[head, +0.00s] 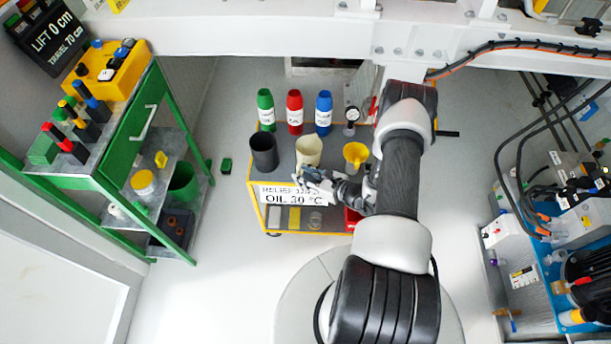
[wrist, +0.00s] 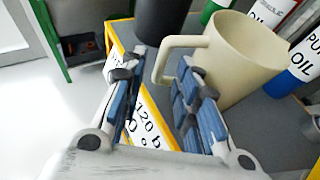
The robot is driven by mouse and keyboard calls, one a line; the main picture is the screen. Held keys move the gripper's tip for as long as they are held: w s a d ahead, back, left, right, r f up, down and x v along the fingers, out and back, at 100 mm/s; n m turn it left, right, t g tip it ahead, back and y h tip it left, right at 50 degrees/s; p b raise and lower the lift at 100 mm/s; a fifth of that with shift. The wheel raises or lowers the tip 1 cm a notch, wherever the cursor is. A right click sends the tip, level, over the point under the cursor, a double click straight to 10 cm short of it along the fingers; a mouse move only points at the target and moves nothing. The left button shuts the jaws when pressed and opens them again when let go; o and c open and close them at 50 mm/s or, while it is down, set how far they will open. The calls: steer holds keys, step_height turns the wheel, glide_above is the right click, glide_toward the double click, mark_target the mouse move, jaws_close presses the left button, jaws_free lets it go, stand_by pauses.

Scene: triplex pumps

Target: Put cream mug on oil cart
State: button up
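The cream mug (head: 308,151) stands on the grey top of the oil cart (head: 283,179), near its front edge, between a dark cup and a yellow funnel. In the wrist view the mug (wrist: 245,55) is at the upper right, its handle towards my gripper. My gripper (head: 312,174) is at the front edge of the cart, just in front of the mug. In the wrist view my gripper (wrist: 160,66) is open, its blue-padded fingers apart. The handle shows at the fingertips, between and just beyond them. The right finger hides the lower part of the mug; I cannot tell whether they touch.
The dark cup (head: 264,152) is left of the mug and the yellow funnel (head: 355,153) right. Green, red and blue bottles (head: 295,111) stand behind. A green tool trolley (head: 130,135) is at left, pump equipment (head: 580,230) at right.

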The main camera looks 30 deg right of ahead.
steer(key=shift+r, duration=0.2)
steer(key=p+v, duration=0.3)
steer(key=v, duration=0.8)
steer(key=w+a+r+n+g+y, duration=0.1)
steer(key=a+r+n+g+y, duration=0.15)
steer(key=a+r+n, duration=0.4)
steer(key=w+a+r+n+g+y, duration=0.1)
steer(key=a+r+n+g, duration=0.2)
steer(key=r, duration=0.7)
steer(key=a+r+n+g+y, duration=0.2)
steer(key=a+r+n+g, duration=0.15)
steer(key=r+n, duration=0.35)
steer(key=s+a+r+n+h, duration=0.3)
steer(key=s+r+n+h, duration=0.2)
steer(key=s+r+n, duration=0.2)
steer(key=s+a+r+n+t+h, duration=0.1)
steer(key=s+a+r+n+h, duration=0.2)
steer(key=s+r+n+h, duration=0.2)
steer(key=shift+s+r+n, duration=1.65)
steer(key=shift+s+r, duration=0.15)
steer(key=shift+r, duration=1.9)
steer(key=shift+a, duration=0.1)
